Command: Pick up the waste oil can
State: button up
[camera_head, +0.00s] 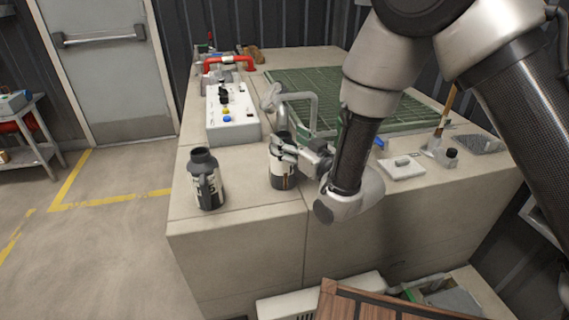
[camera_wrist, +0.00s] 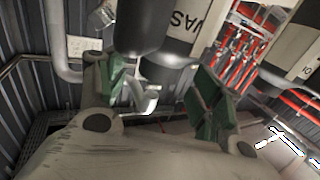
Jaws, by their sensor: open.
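The waste oil can (camera_head: 281,178) is a dark bottle with a pale label. It stands upright near the front edge of the stone counter. Contact cannot be told.
A similar dark can (camera_head: 207,183) stands to the left on the counter (camera_head: 240,205). A white control box (camera_head: 230,118) with buttons and a grey tap (camera_head: 272,97) are behind. A green grate (camera_head: 310,85) covers the counter's middle. A white block (camera_head: 401,168) lies to the right.

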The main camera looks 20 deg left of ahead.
jog(key=shift+x, duration=1.45)
grip_shut()
